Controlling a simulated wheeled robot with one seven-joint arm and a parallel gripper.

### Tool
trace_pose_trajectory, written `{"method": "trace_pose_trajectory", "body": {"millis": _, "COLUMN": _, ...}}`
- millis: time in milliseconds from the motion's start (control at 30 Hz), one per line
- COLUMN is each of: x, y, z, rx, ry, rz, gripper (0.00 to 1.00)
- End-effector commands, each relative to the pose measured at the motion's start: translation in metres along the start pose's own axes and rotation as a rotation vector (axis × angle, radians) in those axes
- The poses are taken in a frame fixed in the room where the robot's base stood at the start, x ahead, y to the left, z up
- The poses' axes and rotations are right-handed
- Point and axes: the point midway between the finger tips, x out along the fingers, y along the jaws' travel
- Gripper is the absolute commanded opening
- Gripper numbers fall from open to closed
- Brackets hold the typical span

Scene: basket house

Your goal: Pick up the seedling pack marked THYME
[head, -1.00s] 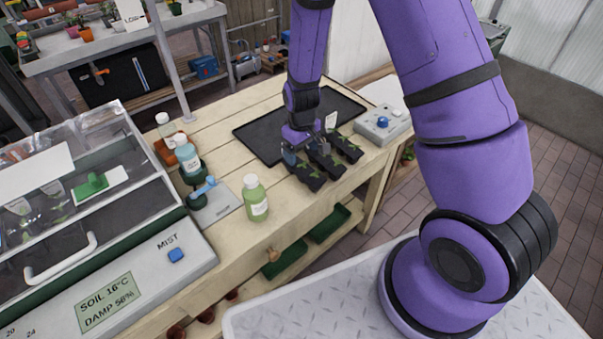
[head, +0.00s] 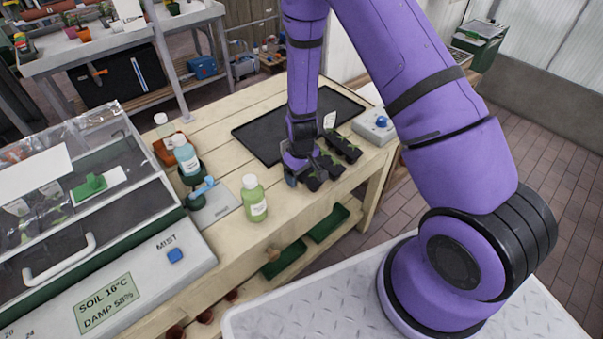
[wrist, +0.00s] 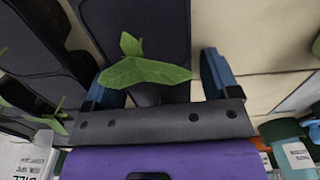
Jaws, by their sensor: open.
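Black seedling packs with small green sprouts lie side by side near the bench's right front edge in the head view: a far one (head: 345,148), a middle one (head: 330,165) and a near one (head: 314,183). No THYME marking is readable. My gripper (head: 301,176) is over the near pack. In the wrist view my open gripper (wrist: 158,82) has one blue finger on each side of a dark pack (wrist: 135,22), with a green sprout (wrist: 140,70) between them. Whether the fingers touch it is hidden. A white tag (head: 329,119) stands by the packs, its text too small to read.
A black tray (head: 262,138) lies behind the packs. A grey box with a blue button (head: 375,124) is to the right. A green bottle (head: 254,198) and a blue-handled device (head: 207,190) stand left of my gripper.

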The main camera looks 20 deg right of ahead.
Motion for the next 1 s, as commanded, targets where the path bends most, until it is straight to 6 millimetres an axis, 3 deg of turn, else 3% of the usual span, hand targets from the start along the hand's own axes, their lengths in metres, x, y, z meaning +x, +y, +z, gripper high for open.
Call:
{"method": "trace_pose_trajectory", "body": {"millis": 133, "x": -0.0003, "y": 0.0, "z": -0.0001, "rx": 0.0, "ry": 0.0, "rz": 0.0, "gripper": 0.81}}
{"method": "trace_pose_trajectory", "body": {"millis": 167, "x": -0.0003, "y": 0.0, "z": -0.0001, "rx": 0.0, "ry": 0.0, "rz": 0.0, "gripper": 0.77}}
{"method": "trace_pose_trajectory", "body": {"millis": 400, "x": -0.0004, "y": 0.0, "z": 0.0, "rx": 0.0, "ry": 0.0, "rz": 0.0, "gripper": 0.24}}
{"method": "trace_pose_trajectory", "body": {"millis": 1000, "x": -0.0016, "y": 0.0003, "z": -0.0004, "rx": 0.0, "ry": 0.001, "rz": 0.0, "gripper": 0.24}}
